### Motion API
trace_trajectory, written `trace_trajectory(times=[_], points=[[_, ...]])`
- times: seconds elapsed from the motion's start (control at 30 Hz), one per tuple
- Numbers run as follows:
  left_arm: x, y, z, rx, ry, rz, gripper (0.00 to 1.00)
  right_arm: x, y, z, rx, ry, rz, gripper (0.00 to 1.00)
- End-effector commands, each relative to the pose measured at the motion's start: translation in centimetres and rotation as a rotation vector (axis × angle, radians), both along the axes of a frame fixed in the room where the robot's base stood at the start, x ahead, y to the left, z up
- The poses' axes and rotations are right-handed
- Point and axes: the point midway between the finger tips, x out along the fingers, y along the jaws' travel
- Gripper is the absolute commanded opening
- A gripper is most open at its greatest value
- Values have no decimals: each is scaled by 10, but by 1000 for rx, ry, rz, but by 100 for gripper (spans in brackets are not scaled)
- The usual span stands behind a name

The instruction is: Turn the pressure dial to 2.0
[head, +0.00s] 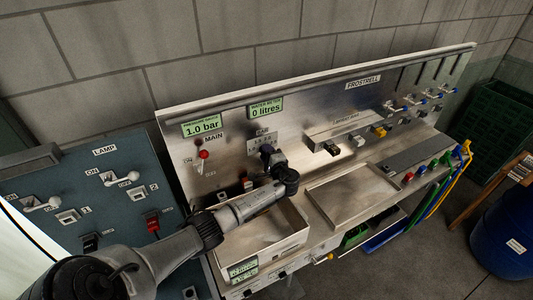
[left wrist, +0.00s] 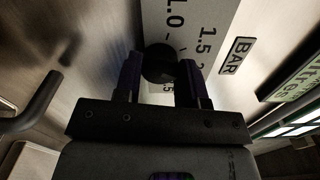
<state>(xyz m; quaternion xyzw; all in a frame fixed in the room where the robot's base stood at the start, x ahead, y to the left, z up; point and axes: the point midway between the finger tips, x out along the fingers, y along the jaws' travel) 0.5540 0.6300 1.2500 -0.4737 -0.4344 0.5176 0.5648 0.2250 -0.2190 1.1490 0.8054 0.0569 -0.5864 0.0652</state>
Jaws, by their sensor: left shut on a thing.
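The pressure dial is a small dark round knob (left wrist: 160,63) in front of a pale scale plate (left wrist: 205,25) in the left wrist view. The figures 1.0 and 1.5 are readable there; others are partly hidden, and a BAR label (left wrist: 236,57) is beside it. My left gripper (left wrist: 160,72) is shut on the dial, one finger on each side. In the head view my left gripper (head: 267,153) is at the steel panel and hides the knob. The pressure display (head: 202,126) reads 1.0 bar. My right gripper is not in view.
A water meter display (head: 265,107) reads 0 litres. A red-tipped MAIN lever (head: 204,155) is left of the dial. A blue lamp panel (head: 100,199) stands at the left.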

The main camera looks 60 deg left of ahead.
Motion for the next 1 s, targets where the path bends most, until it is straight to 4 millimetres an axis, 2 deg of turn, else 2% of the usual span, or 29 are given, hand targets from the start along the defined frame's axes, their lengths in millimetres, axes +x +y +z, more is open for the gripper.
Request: trace_trajectory(times=[0.3, 0.33, 0.6, 0.87, 1.0], points=[[0, 0, 0, 1, 0, -1, 13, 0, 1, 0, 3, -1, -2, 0], [0, 0, 0, 1, 0, -1, 39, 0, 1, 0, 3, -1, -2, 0], [0, 0, 0, 0, 0, -1, 63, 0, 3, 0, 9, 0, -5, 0], [0, -2, -1, 0, -1, -1, 63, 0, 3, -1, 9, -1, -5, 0], [-1, -15, -2, -2, -1, -3, 63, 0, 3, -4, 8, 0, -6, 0]])
